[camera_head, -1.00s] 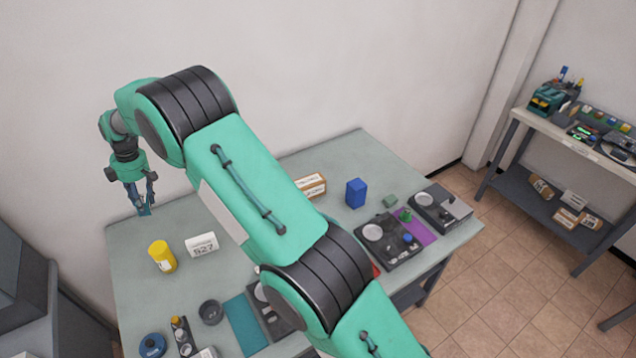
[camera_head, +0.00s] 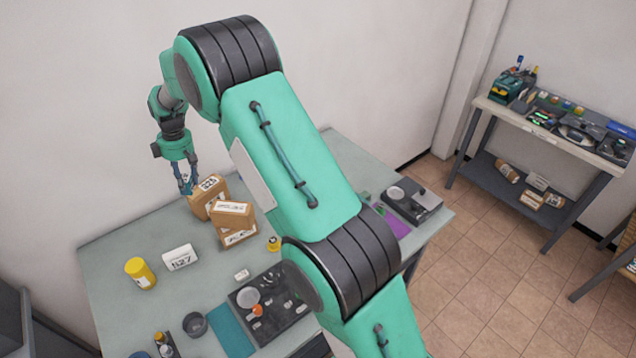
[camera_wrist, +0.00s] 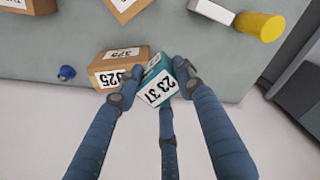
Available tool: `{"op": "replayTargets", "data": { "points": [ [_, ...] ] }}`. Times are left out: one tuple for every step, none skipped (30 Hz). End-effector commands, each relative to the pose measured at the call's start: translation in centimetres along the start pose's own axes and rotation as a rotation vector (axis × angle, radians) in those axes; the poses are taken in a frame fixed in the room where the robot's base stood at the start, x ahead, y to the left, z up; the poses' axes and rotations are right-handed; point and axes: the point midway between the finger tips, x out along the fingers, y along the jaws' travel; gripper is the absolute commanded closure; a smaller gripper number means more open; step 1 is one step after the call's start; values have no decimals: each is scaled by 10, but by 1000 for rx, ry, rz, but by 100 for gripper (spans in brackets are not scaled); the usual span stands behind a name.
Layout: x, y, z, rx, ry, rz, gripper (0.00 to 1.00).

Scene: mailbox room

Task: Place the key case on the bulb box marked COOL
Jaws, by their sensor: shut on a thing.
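My gripper (camera_head: 185,184) is at the back left of the table, just left of the brown boxes. In the wrist view my gripper (camera_wrist: 155,80) is shut on a small teal case (camera_wrist: 155,68) with a white label of large digits. I take it for the key case. A brown box (camera_head: 203,203) stands at the table's back edge. Right of it, a brown box (camera_head: 229,217) rests on a lower one (camera_head: 238,238). In the wrist view a brown box with a white number label (camera_wrist: 118,60) lies close beside the case. I cannot read COOL on any box.
A yellow bottle (camera_head: 140,272) and a white box marked 527 (camera_head: 180,257) stand at left. A grey cup (camera_head: 195,325) and a dark parts tray (camera_head: 268,308) are in front. My arm hides much of the right side. The table's left corner is bare.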

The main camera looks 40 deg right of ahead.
Motion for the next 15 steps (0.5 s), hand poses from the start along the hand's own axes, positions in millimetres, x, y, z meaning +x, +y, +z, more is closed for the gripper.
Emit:
{"op": "replayTargets", "data": {
  "points": [
    [-5, 8, 22, 36, -4, 3, 92],
    [-6, 11, 33, 58, -6, 5, 92],
    [-9, 16, 49, 86, -8, 8, 92],
    [-9, 19, 61, 107, -11, 9, 92],
    [-11, 22, 73, 129, -13, 11, 92],
    [-13, 25, 89, 157, -15, 15, 92],
    [-14, 28, 101, 179, -18, 16, 92],
    [-15, 30, 113, 201, -20, 17, 92],
    [-17, 32, 129, 230, -22, 20, 92],
    [-18, 34, 142, 252, -24, 22, 92],
    [-20, 35, 154, 274, -26, 23, 92],
    [-22, 37, 170, 304, -28, 26, 92],
    [-22, 37, 183, 325, -30, 27, 92],
    [-24, 38, 195, 347, -32, 29, 92],
    [-26, 38, 211, 377, -34, 32, 92]
  ]
}}
